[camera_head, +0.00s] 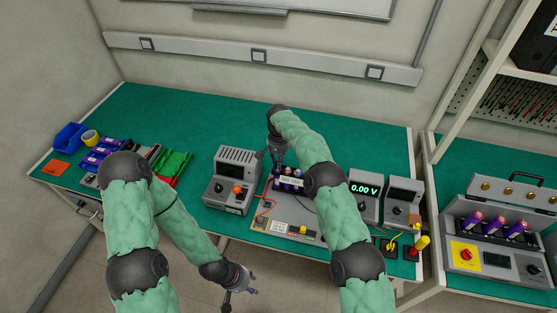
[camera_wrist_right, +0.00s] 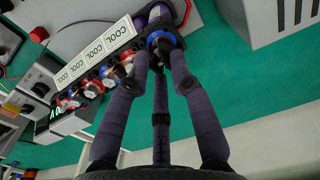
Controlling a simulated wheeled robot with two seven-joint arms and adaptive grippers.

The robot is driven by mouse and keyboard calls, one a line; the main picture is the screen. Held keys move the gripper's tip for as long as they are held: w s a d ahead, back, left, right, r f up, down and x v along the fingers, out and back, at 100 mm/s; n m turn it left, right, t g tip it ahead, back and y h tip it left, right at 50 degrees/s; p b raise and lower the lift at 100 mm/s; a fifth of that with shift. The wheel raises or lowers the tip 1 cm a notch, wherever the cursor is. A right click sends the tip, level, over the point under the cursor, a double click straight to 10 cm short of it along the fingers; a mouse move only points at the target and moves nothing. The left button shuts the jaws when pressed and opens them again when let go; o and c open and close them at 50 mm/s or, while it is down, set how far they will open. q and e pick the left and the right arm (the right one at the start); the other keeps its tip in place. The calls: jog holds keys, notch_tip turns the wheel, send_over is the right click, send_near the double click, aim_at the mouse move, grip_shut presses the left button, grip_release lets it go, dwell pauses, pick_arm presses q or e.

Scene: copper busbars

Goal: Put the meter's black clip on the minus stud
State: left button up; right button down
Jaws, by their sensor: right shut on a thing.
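The meter (camera_head: 364,190) stands right of centre on the bench and reads 0.00 V. Purple cells (camera_head: 288,184) under a white label strip stand in a row at the bench's middle. In the right wrist view, the label strip reads COOL (camera_wrist_right: 97,52), and studs with red and blue rings (camera_wrist_right: 110,75) line its side. My right gripper (camera_wrist_right: 157,62) is shut on a small dark piece, apparently the black clip (camera_wrist_right: 165,46), at the blue-ringed end stud. The fingers partly hide it; I cannot tell whether it touches the stud. My left gripper (camera_head: 242,288) is open and empty, below the bench's front edge.
Blue and green bins (camera_head: 172,168) are at the far left. A charger case with purple cells (camera_head: 497,232) is on the right bench. The back of the green bench (camera_head: 215,115) is clear.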

jog(key=shift+f, duration=0.15)
jog(key=c, duration=1)
grip_release()
jog(key=shift+r+p, duration=1.3)
jog(key=shift+r, duration=1.75)
